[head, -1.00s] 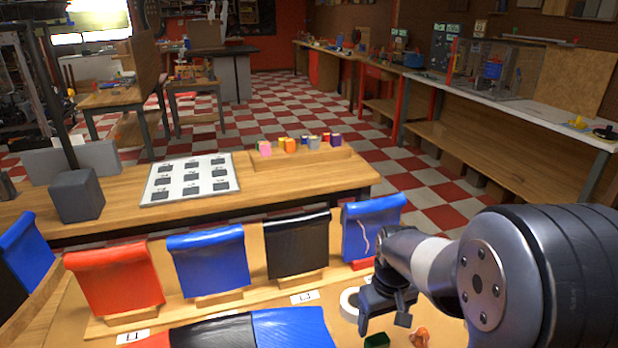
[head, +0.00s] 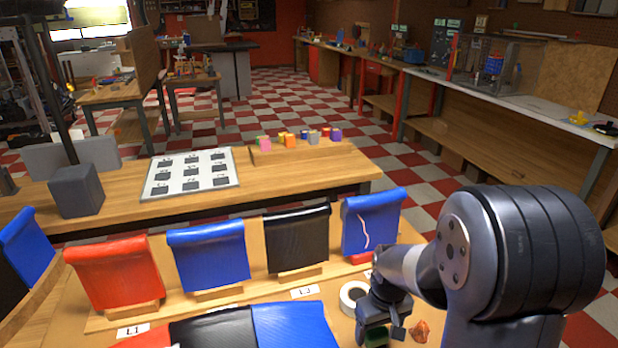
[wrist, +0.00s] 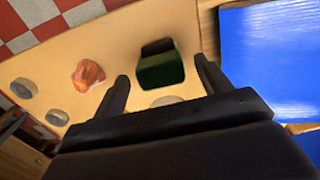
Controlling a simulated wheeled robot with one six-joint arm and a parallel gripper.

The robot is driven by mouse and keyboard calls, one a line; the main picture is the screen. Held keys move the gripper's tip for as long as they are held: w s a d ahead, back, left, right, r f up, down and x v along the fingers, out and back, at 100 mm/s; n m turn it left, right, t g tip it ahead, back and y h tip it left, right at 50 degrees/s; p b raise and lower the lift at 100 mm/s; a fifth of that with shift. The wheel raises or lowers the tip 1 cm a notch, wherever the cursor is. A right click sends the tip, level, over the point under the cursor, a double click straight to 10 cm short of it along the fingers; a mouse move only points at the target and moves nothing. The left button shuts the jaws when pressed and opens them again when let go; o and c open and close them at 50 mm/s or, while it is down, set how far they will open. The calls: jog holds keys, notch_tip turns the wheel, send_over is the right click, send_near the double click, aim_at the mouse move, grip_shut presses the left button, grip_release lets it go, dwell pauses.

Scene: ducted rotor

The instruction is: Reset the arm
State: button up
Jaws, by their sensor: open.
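My gripper (head: 385,335) is at the lower right of the head view, above the near wooden table (head: 225,284). In the wrist view my gripper (wrist: 162,82) is open, with its two dark fingers apart. A dark green block (wrist: 161,66) shows between and beyond the fingertips, resting on the table; I see no finger touching it. In the head view the green block (head: 376,338) is partly hidden by my gripper. An orange lump (wrist: 88,75) lies to the left of the green block.
Red (head: 115,275), blue (head: 208,255) and black (head: 298,240) draped pieces stand in a row, with another blue one (head: 371,222) at the right. A white tape roll (head: 353,294) lies near my gripper. Behind, a bench (head: 300,180) carries a marked board (head: 190,174) and small coloured blocks.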

notch_tip(320, 180, up, 7)
jog(key=shift+w+r, duration=0.1)
jog(key=shift+w+r+p, duration=0.1)
jog(key=shift+r+p, duration=0.05)
jog(key=shift+p, duration=0.8)
jog(key=w+m+p, duration=0.1)
jog(key=p, duration=0.2)
jog(key=w+m+p, duration=0.1)
jog(key=w+p, duration=0.1)
jog(key=p, duration=0.2)
jog(key=w+m+p, duration=0.1)
jog(key=p, duration=0.3)
jog(key=shift+w+r, duration=0.15)
jog(key=shift+r, duration=0.15)
jog(key=shift+w+p, duration=0.1)
jog(key=shift+p, duration=0.3)
jog(key=shift+w+f+m+p, duration=0.15)
jog(key=shift+m+p, duration=0.15)
jog(key=shift+p, duration=0.3)
